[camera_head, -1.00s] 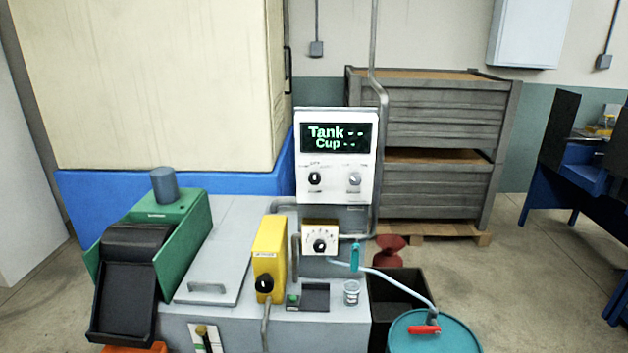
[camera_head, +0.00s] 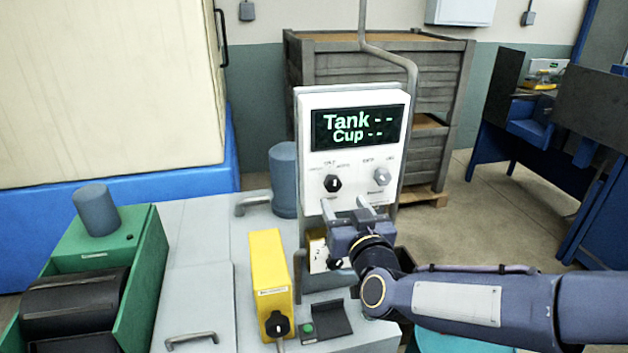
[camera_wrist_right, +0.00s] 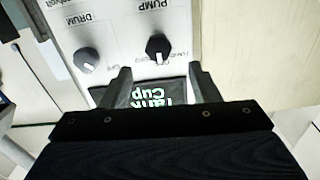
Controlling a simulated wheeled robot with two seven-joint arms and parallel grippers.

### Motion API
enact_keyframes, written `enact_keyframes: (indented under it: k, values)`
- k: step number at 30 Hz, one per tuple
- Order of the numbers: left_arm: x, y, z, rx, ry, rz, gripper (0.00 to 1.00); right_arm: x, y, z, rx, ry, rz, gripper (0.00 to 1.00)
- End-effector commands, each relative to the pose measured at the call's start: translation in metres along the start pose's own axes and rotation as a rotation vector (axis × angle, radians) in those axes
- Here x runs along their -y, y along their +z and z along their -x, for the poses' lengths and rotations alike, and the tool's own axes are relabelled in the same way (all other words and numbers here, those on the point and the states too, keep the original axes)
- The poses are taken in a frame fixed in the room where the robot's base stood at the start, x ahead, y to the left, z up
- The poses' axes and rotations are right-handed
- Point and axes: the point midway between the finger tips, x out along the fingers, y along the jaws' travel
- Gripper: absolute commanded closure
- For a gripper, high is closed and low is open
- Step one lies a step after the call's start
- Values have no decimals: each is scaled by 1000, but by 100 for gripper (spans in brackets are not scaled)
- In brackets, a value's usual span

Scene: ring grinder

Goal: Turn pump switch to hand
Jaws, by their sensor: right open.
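The control box (camera_head: 311,200) has a display (camera_head: 357,126) reading "Tank" and "Cup" and two knobs below it. The pump switch (camera_head: 332,184) is the left, black knob; in the right wrist view the pump switch (camera_wrist_right: 158,47) shows beside the word "PUMP", its white mark towards the display. The drum knob (camera_head: 381,176) is to its right; it also shows in the wrist view (camera_wrist_right: 87,60). My right gripper (camera_head: 349,206) is open and empty, its fingers pointing at the panel just below the knobs in the head view. Contact cannot be told. My left gripper is not in view.
A yellow box with a black knob (camera_head: 268,270) stands left of my right arm. A grey pipe (camera_head: 410,100) runs up beside the control box. A green machine (camera_head: 140,265) is at the lower left. Wooden crates (camera_head: 300,75) stand behind.

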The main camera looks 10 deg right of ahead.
Motion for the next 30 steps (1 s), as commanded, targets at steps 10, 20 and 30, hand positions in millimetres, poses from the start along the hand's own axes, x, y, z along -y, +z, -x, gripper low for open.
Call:
enact_keyframes:
  k: [10, 20, 30]
  values:
    - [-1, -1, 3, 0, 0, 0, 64, 0, 0, -52, 1, 2, 2, 44]
    - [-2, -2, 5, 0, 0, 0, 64, 0, 0, -75, -1, 0, -1, 44]
    - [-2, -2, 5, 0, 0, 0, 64, 0, 0, -75, 0, 0, -1, 64]
